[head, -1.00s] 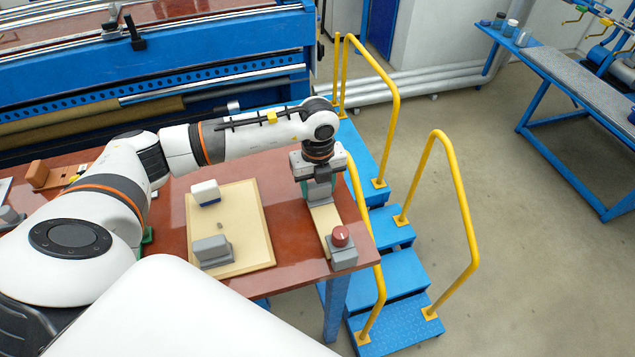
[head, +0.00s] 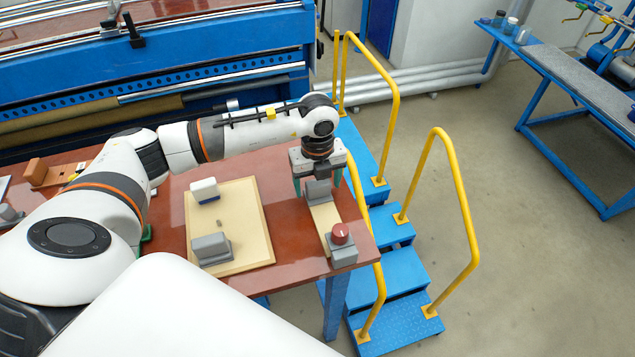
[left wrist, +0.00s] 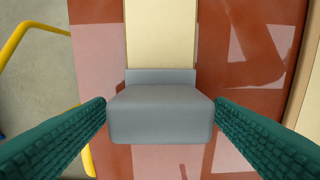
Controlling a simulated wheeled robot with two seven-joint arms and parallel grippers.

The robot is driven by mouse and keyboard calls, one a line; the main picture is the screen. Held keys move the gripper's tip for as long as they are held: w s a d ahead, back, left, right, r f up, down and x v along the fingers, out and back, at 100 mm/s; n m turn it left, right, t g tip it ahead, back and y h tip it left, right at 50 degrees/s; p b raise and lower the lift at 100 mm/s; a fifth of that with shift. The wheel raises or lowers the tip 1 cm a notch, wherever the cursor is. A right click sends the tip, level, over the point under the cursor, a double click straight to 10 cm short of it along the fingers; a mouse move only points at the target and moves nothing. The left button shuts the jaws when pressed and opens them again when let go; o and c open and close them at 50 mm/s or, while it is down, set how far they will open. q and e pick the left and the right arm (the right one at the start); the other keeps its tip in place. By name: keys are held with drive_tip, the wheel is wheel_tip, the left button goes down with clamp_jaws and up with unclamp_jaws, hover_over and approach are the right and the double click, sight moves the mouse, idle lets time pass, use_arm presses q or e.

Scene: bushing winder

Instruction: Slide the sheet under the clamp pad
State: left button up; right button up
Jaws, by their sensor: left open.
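A narrow cream strip, likely the sheet (head: 325,215), lies on the red-brown table near its right edge. A grey block (head: 318,191) stands at its far end. At its near end is a grey clamp-like base with a red knob (head: 340,235); whether the strip reaches under it is hidden. My left gripper (head: 320,187) points down, open, with one teal finger on each side of the grey block. My right gripper is not in view.
A tan board (head: 240,230) left of the strip carries a white block (head: 204,191) and a grey block (head: 211,248). Blue steps (head: 395,275) with yellow rails (head: 462,190) stand against the table's right side. A blue machine (head: 200,60) stands behind.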

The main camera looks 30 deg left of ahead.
use_arm(q)
wheel_tip(320, 180, up, 12)
drive_tip(key=b, duration=0.2)
drive_tip(key=shift+f, duration=0.25)
idle(0.4)
